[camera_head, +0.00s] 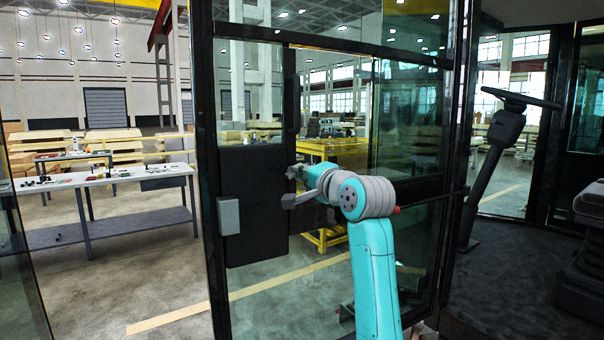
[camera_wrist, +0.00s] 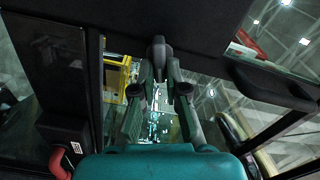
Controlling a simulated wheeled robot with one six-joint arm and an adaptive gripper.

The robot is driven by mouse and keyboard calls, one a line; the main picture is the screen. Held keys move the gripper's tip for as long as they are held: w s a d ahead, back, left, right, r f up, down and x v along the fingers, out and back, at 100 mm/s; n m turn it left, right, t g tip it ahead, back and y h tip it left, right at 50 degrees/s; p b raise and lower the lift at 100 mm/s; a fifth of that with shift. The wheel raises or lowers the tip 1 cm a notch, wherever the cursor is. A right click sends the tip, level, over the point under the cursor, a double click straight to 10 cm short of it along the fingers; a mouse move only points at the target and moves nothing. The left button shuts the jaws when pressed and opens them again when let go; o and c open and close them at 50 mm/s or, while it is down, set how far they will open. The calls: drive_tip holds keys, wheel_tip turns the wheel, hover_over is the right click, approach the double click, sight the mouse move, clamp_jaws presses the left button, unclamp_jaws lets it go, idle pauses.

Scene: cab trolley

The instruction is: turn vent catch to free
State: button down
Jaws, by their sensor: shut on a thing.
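The vent catch (camera_wrist: 158,46) is a small dark rounded knob at the top middle of the wrist view, set against a dark frame bar. My gripper (camera_wrist: 160,66) has its two fingers closed in on either side of the knob and is shut on it. In the head view my gripper (camera_head: 294,172) is at the glazed cab side, beside the dark door panel. There the catch is hidden by my gripper, and its turned angle is too small to tell.
The dark door panel (camera_head: 253,205) with a grey box (camera_head: 229,216) is left of my arm. A steering column (camera_head: 492,165) and a seat (camera_head: 588,225) are on the right. In the wrist view a dark handle bar (camera_wrist: 270,85) and a red-handled box (camera_wrist: 65,145) flank my gripper.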

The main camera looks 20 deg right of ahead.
drive_tip(key=shift+f+m, duration=0.15)
drive_tip(key=shift+m, duration=1.55)
drive_tip(key=shift+f, duration=0.1)
drive_tip(key=c, duration=1.2)
unclamp_jaws()
drive_tip(key=shift+d, duration=0.1)
drive_tip(key=v, duration=1.2)
